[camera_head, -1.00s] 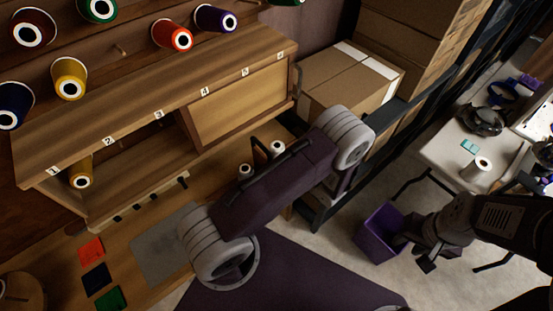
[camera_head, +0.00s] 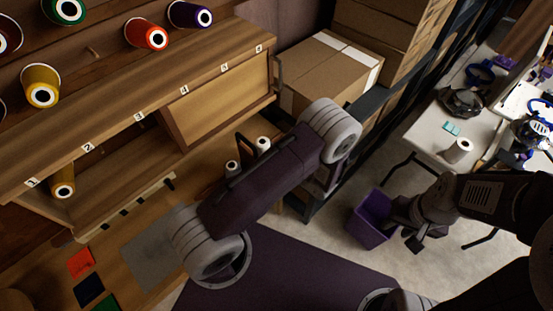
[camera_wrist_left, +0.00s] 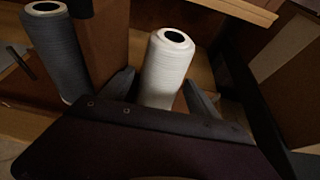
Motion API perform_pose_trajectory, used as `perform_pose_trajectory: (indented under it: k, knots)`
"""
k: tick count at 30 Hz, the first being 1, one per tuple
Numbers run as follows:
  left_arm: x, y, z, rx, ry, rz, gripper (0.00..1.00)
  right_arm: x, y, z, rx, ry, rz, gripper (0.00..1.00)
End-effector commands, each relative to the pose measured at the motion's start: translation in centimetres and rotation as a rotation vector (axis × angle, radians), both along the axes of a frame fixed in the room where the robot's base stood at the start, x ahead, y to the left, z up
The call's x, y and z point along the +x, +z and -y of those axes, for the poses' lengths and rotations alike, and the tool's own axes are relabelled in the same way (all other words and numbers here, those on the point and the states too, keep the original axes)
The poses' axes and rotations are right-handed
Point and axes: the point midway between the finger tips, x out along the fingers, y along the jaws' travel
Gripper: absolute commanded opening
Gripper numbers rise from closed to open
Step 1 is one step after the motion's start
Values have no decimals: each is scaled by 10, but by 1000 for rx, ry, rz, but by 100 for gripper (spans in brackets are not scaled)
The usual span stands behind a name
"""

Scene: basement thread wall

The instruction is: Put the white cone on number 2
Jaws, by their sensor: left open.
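A white cone (camera_wrist_left: 168,66) stands upright between the two spread fingers of my left gripper (camera_wrist_left: 160,92) in the left wrist view. The gripper is open, one finger on each side of the cone; I cannot tell whether they touch it. The cone's top (camera_head: 264,143) shows in the head view beyond my left arm, which hides most of the gripper. A grey cone (camera_wrist_left: 58,50) stands to its left. The number 2 label (camera_head: 88,148) is on the shelf edge, between 1 and 3. My right gripper (camera_head: 420,232) is by the purple bin; its opening is unclear.
Coloured cones hang on the wall pegs, including a red one (camera_head: 148,35). A purple bin (camera_head: 366,222) stands on the floor. Another white cone (camera_head: 459,149) stands on the right-hand table. Cardboard boxes (camera_head: 330,70) stand behind.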

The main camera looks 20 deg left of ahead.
Motion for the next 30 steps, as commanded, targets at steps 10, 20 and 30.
perform_pose_trajectory:
  k: [10,20,30]
  knots:
    - [-22,26,60,-2,-5,3,70,0,-5,0,0,0,0,36]
    - [-35,40,90,-1,-1,-1,70,0,-6,0,0,0,0,36]
    - [-36,41,91,0,0,-1,70,0,-6,0,0,0,0,36]
